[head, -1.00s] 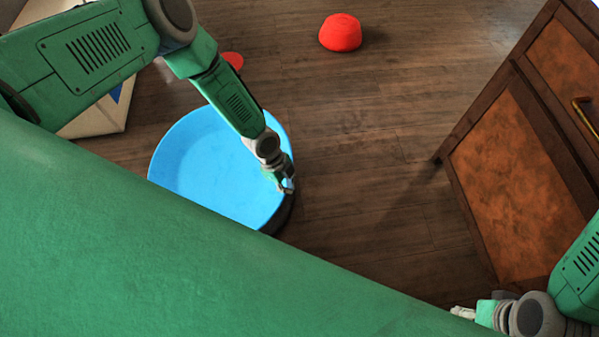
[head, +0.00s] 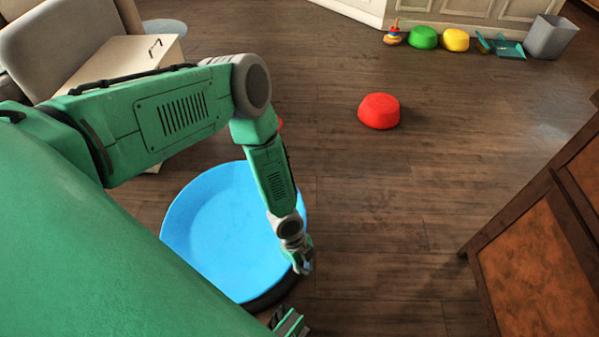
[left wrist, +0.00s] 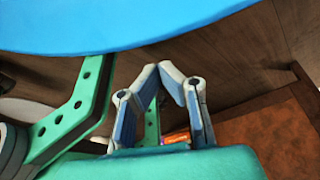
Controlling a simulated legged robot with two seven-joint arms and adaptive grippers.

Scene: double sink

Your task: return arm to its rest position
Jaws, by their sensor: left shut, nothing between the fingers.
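My left arm comes in from the left in the head view and bends down at the elbow. My left gripper (head: 303,263) hangs at its end, over the right edge of the blue round top (head: 205,235). In the left wrist view my left gripper (left wrist: 165,72) shows its two fingers with the tips together and nothing held. My right gripper is not in view. A green piece at the bottom of the head view is cut off and I cannot tell which part it is.
A wooden cabinet (head: 540,255) stands at the right. A red cushion (head: 379,111) lies on the floor. Green (head: 424,37) and yellow (head: 455,40) cushions and a grey bin (head: 550,37) stand at the back wall. A white box (head: 125,66) is at the left.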

